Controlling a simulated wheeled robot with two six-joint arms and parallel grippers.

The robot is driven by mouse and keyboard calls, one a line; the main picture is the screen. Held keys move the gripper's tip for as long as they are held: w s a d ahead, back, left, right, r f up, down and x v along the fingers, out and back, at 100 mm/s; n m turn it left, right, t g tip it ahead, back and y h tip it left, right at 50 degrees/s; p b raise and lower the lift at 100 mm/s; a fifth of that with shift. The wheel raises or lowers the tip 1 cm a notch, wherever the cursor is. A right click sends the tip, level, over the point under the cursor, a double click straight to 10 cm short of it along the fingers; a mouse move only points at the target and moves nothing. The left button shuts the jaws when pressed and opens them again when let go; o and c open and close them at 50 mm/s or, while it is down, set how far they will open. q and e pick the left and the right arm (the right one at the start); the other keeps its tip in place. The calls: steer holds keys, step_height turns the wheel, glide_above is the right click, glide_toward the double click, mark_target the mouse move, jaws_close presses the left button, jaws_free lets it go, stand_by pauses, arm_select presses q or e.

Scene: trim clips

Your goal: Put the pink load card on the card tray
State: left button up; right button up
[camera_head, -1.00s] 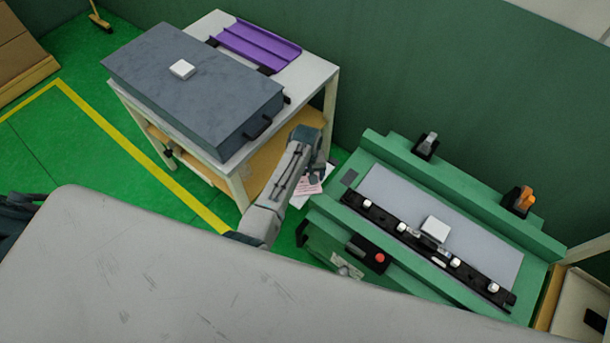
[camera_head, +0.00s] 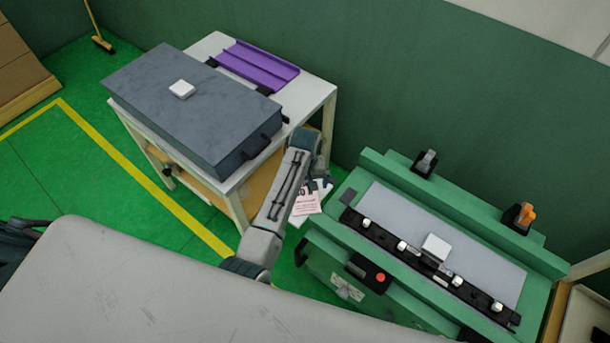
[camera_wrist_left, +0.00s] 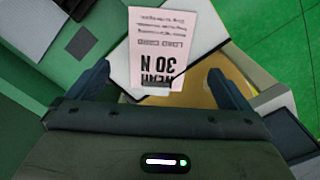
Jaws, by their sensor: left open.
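The pink load card (camera_head: 307,201), printed with dark text, is beside the left side of the green bench. In the left wrist view the card (camera_wrist_left: 165,40) lies against a white surface, its large "30 N" print towards me. My left gripper (camera_head: 320,183) is close to the card; in the wrist view its two fingers (camera_wrist_left: 160,88) are apart, with the card's near end between them and not clasped. A purple ridged tray (camera_head: 257,66), which looks like the card tray, lies on the white table. My right gripper is not seen.
A large grey case (camera_head: 190,105) with a black handle fills much of the white table (camera_head: 322,92), in front of the tray. The green bench (camera_head: 375,165) carries a black clip rail (camera_head: 385,236) and a red button (camera_head: 381,278). Green wall stands behind.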

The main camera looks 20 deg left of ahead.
arm_select(q)
step_height(320, 180, up, 6)
steer(key=shift+f+b, duration=0.1)
steer(key=shift+b, duration=0.3)
stand_by(1.2)
